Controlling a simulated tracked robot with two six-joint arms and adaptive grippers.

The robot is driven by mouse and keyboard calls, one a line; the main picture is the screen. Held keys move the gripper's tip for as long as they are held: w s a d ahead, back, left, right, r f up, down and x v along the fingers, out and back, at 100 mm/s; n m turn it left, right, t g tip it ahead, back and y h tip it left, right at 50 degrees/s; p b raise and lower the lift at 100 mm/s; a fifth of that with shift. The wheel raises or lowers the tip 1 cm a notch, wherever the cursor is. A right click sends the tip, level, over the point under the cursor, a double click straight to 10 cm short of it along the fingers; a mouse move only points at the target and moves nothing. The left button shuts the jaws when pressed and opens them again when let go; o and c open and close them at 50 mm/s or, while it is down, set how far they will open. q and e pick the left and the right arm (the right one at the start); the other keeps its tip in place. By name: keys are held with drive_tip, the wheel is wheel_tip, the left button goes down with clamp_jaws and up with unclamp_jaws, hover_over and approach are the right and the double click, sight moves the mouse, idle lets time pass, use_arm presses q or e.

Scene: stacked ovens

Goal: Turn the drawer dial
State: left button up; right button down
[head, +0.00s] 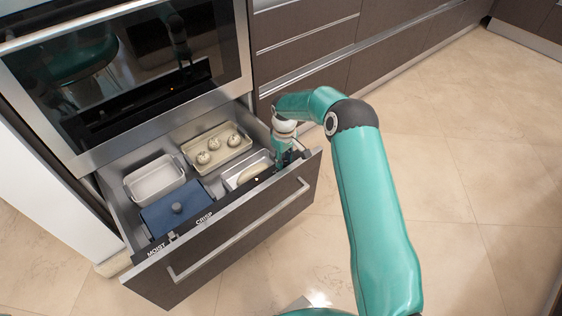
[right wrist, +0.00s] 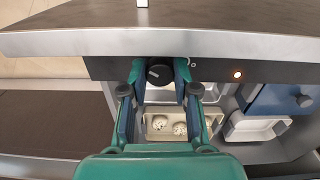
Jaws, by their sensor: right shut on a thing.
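The warming drawer (head: 245,221) is pulled out below the oven, with MOIST and CRISP printed on the dark strip along its front's top. The dial (right wrist: 159,72) is a round black knob on that strip; in the right wrist view its pale mark points roughly up and to the left. My right gripper (right wrist: 159,72) has one finger on each side of the dial and is shut on it. In the head view the right gripper (head: 288,158) is at the drawer's right end and hides the dial. My left gripper is not in view.
The drawer holds a white dish (head: 155,180), a blue lidded dish (head: 176,209), a beige tray (head: 232,139) with round items and another dish partly hidden by the front. The floor right of my arm is clear.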

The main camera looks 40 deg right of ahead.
drive_tip(key=m+b, duration=0.1)
drive_tip(key=m, duration=0.4)
drive_tip(key=shift+a+m, duration=0.1)
drive_tip(key=shift+m, duration=0.2)
drive_tip(key=m, duration=0.6)
drive_tip(key=shift+b, duration=0.4)
drive_tip(key=shift+m, duration=0.3)
drive_tip(key=c, duration=0.9)
unclamp_jaws()
drive_tip(key=shift+o, duration=0.2)
drive_tip(key=shift+r, duration=0.1)
wheel_tip(320, 180, up, 12)
